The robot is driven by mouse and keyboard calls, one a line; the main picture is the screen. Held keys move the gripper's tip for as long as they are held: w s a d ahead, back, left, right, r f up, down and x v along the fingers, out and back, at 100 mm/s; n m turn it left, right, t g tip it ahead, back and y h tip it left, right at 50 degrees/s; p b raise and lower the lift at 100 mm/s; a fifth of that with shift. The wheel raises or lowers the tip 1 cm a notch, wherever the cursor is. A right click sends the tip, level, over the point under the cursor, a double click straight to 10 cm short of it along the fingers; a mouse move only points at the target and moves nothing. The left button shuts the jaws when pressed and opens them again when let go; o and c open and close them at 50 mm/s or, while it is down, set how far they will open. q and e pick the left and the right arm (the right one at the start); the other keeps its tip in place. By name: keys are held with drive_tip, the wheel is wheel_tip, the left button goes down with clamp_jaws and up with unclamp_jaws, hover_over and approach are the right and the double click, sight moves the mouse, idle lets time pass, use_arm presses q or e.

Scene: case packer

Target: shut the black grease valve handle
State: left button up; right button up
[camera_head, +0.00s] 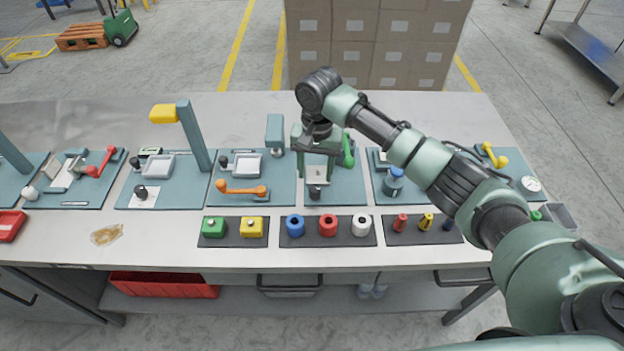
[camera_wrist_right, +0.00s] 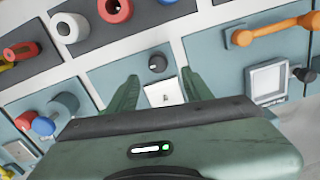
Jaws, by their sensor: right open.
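A small black knob (camera_head: 315,192) sits on a blue-grey board on the table, just in front of my right gripper (camera_head: 318,176). In the right wrist view the black knob (camera_wrist_right: 157,63) stands on the board with a white plate (camera_wrist_right: 163,92) beside it. My right gripper (camera_wrist_right: 160,76) is open, its two green fingers apart on either side of the knob and plate. Nothing is between the fingers in a grip; I cannot tell whether they are level with the knob. No label shows which black part is the grease valve handle. My left gripper is not in view.
An orange handle (camera_head: 242,188) is on the board to the left. A second black knob (camera_head: 141,192) stands further left. Blue, red and white rings (camera_head: 328,226) stand on a dark mat in front. The table's front strip is mostly clear.

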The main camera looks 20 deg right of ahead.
sight(315, 188)
drive_tip(key=f, duration=0.3)
drive_tip(key=f+p, duration=0.1)
drive_tip(key=f, duration=0.1)
drive_tip(key=shift+s+f, duration=0.3)
drive_tip(key=shift+s, duration=0.1)
drive_tip(key=shift+w+f, duration=0.1)
drive_tip(key=shift+f, duration=0.15)
clamp_jaws()
drive_tip(key=shift+a+r+n, duration=0.1)
drive_tip(key=shift+n, duration=0.2)
drive_tip(key=shift+n+p, duration=0.9)
drive_tip(key=n+p, duration=0.1)
drive_tip(key=n, duration=0.1)
drive_tip(key=shift+n, duration=0.4)
drive_tip(key=n+p, duration=0.1)
drive_tip(key=n, duration=0.1)
drive_tip(key=shift+n, duration=0.3)
drive_tip(key=n, duration=0.4)
drive_tip(key=shift+n+p, duration=0.3)
drive_tip(key=shift+p, duration=0.05)
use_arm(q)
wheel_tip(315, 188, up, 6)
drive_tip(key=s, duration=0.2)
use_arm(e)
drive_tip(key=n, duration=0.5)
drive_tip(key=shift+w, duration=0.1)
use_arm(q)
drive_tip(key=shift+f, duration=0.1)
use_arm(e)
drive_tip(key=shift+n, duration=0.4)
